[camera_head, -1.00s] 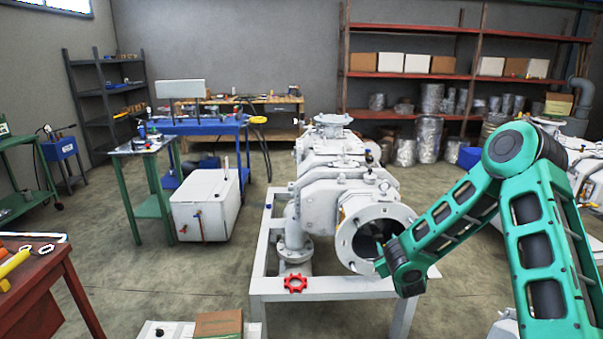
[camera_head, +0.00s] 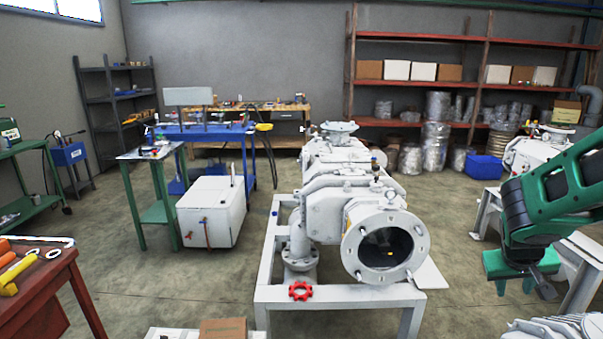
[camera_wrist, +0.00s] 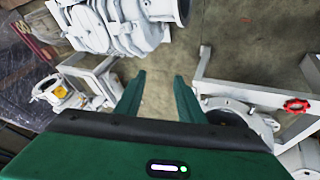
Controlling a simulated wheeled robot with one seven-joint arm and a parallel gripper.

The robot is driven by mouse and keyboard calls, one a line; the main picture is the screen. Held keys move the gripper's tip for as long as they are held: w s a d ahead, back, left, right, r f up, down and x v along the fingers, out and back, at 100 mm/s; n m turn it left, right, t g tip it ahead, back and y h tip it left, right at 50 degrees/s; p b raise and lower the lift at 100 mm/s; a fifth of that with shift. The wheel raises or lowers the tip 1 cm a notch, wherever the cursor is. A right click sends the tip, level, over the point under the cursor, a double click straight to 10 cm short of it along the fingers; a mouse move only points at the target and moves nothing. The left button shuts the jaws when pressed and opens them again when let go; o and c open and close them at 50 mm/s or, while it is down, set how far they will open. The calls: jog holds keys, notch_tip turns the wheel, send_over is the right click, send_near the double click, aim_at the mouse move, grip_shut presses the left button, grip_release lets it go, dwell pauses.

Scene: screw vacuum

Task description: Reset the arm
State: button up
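My green arm (camera_head: 550,205) is folded at the right side of the head view, clear of the white vacuum pump (camera_head: 340,190). In the wrist view my gripper (camera_wrist: 160,77) has its two green fingers apart, with only grey floor seen between them. It holds nothing that I can see. The pump stands on a white frame (camera_head: 335,295) in the middle of the head view, with its round flange facing me. A red handwheel (camera_head: 300,291) is at the front left of the frame; it also shows at the right of the wrist view (camera_wrist: 297,105).
A second white machine (camera_head: 535,150) stands at the right behind my arm. A red-brown table (camera_head: 45,290) with yellow tools is at the near left. A white cabinet (camera_head: 212,212) and green table (camera_head: 155,215) stand further back. A cardboard box (camera_head: 222,328) lies at the bottom edge.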

jog(key=s+a+r+m+g+y, duration=0.1)
jog(key=s+a, duration=0.3)
jog(key=s, duration=0.7)
jog(key=s+a+r+m+g+y, duration=0.2)
jog(key=s+a+r+y, duration=0.1)
jog(key=s, duration=0.9)
jog(key=shift+s+a+r+m+g+y, duration=0.2)
jog(key=shift+s+a+m+g+y, duration=0.15)
jog(key=shift+a+y, duration=0.4)
jog(key=shift+w, duration=0.15)
jog(key=shift+w+f, duration=0.25)
jog(key=shift+w, duration=0.35)
jog(key=shift+d, duration=0.1)
